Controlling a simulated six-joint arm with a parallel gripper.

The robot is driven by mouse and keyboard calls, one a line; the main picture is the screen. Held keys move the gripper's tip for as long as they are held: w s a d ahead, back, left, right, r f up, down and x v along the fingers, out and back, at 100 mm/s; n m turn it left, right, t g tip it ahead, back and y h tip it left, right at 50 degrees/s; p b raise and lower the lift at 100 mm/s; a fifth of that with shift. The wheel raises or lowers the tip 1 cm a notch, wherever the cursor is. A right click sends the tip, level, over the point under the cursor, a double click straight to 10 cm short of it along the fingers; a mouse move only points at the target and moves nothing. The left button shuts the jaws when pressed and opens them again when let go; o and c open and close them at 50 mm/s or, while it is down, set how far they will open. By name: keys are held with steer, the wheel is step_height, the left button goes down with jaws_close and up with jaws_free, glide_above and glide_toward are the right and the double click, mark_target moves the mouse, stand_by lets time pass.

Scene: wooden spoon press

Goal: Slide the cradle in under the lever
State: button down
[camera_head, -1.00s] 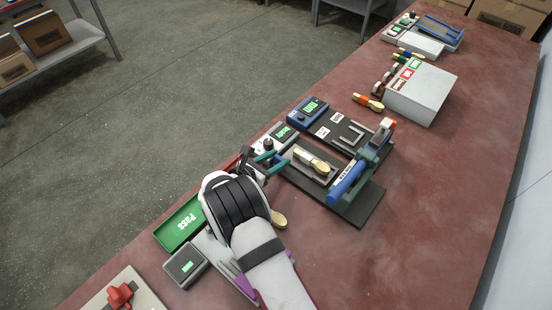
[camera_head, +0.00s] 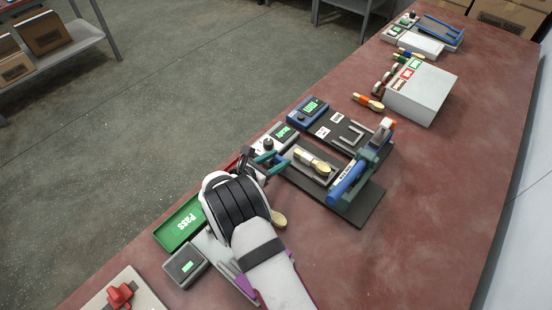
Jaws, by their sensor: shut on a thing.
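The cradle (camera_head: 325,178) is a grey plate at the middle of the head view, with a wooden spoon (camera_head: 313,161) lying on it. The press lever (camera_head: 347,183) has a thick blue handle and stands just right of the cradle on a dark base (camera_head: 366,209). The cradle's right end is close to the lever; how far under it the cradle reaches is hard to tell. My gripper (camera_head: 272,161), with teal fingers, is shut at the cradle's left end. The exact grip is small and partly hidden by my wrist.
A grey box with a knob (camera_head: 285,133) and a blue display unit (camera_head: 308,110) stand behind the cradle. A green "Pass" tray (camera_head: 182,224) lies left of my arm. Another spoon end (camera_head: 279,219) shows beside my wrist. The table's right side (camera_head: 440,200) is clear.

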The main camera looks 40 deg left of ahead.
steer(key=d, duration=1.2)
steer(key=shift+d, duration=0.25)
steer(key=c, duration=0.6)
jaws_free()
steer(key=shift+c, duration=0.2)
steer(key=shift+a, duration=0.1)
steer(key=shift+s+r, duration=0.15)
steer(key=shift+s, duration=0.15)
steer(key=v, duration=1.5)
